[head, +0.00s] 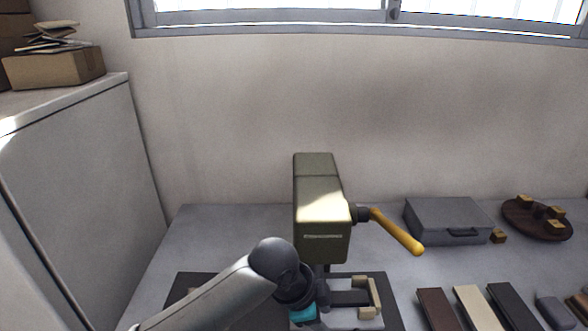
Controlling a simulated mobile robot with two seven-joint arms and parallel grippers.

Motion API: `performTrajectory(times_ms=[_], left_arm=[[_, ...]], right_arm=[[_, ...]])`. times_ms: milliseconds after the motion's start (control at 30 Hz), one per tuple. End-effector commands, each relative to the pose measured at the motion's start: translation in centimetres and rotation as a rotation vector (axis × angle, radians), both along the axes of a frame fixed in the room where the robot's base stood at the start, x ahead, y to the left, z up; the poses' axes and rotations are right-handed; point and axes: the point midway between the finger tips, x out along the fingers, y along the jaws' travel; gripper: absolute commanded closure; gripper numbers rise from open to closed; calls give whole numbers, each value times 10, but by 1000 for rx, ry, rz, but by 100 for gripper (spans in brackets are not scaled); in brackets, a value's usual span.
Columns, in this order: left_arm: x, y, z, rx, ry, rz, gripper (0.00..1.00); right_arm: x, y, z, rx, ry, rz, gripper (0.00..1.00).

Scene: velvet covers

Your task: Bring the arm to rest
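My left arm (215,297) comes in from the bottom left and reaches the front of an olive press-like machine (320,205). Its dark wrist (293,285) is low, just in front of the machine's head. The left gripper's fingers cannot be made out clearly there, so whether they are open or shut does not show. A small teal piece (303,313) shows just below the wrist. My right arm and gripper are not in view.
A yellow lever handle (397,231) sticks out right of the machine. A beige bracket (375,298) sits below it on a dark base. A grey case (448,220), a round brown tray (514,223) and several flat covers (474,307) lie to the right. The table's back left is clear.

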Motion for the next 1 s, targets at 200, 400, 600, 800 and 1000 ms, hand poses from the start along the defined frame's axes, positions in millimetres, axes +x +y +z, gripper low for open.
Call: performTrajectory(times_ms=[200,400,600,800,1000], left_arm=[[-31,-2,-9,-91,53,134,53],[-58,18,-17,-173,113,378,53],[-85,63,-29,-202,165,669,53],[-121,127,-42,-168,199,980,53],[-154,179,-48,-107,203,1208,53]], right_arm=[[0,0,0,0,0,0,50],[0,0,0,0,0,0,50],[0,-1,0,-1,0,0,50],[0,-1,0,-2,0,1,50],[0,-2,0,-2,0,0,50]])
